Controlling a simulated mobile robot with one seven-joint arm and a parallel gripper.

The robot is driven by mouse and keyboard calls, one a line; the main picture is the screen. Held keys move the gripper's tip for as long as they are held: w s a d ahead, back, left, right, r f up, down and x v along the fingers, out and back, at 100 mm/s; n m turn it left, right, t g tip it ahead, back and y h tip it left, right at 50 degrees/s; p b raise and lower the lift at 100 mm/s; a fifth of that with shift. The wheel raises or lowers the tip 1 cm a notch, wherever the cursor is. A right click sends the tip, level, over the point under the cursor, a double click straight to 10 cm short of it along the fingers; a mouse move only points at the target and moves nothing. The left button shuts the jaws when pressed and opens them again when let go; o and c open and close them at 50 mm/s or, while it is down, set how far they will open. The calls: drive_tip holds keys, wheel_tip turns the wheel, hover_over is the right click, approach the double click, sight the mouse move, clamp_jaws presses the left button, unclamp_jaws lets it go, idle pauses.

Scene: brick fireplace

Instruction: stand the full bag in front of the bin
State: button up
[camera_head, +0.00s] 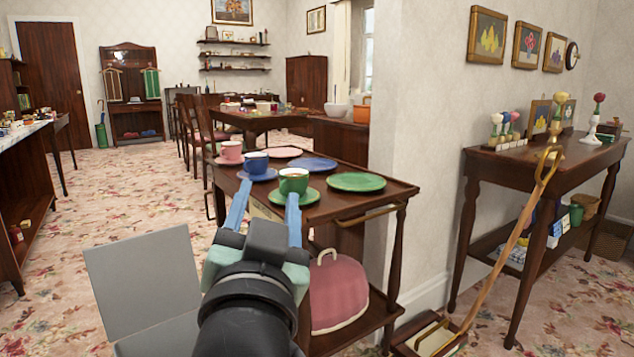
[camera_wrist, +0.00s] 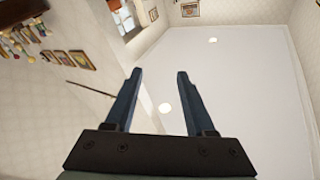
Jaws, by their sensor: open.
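I cannot make out a full bag or a bin for certain in either view. My gripper (camera_head: 267,210) is open and empty in the head view, reaching toward the near end of a dark wooden trolley. Its two blue fingers overlap the trolley's near edge in the picture; I cannot tell the gap. In the wrist view my gripper (camera_wrist: 159,76) points up toward the ceiling and upper walls, with nothing between its fingers.
The trolley (camera_head: 385,190) bears cups and plates, with a pink domed thing (camera_head: 338,292) below. A side table (camera_head: 545,160) stands right, with a long wooden-handled thing (camera_head: 508,245) leaning there. A counter (camera_head: 30,135) is at left. Flowered carpet (camera_head: 140,195) lies clear between.

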drive_tip(key=s+d+r+n+t, duration=0.1)
drive_tip(key=s+d+r+t, duration=0.1)
drive_tip(key=s+r, duration=0.5)
drive_tip(key=s+d+r+n+t, duration=0.2)
drive_tip(key=s+d+r+t, duration=0.1)
drive_tip(key=s+r+t, duration=0.2)
wheel_tip(320, 180, up, 3)
drive_tip(key=shift+s+d+r+h, duration=0.2)
drive_tip(key=shift+s+h, duration=0.2)
drive_tip(key=shift+s, duration=0.75)
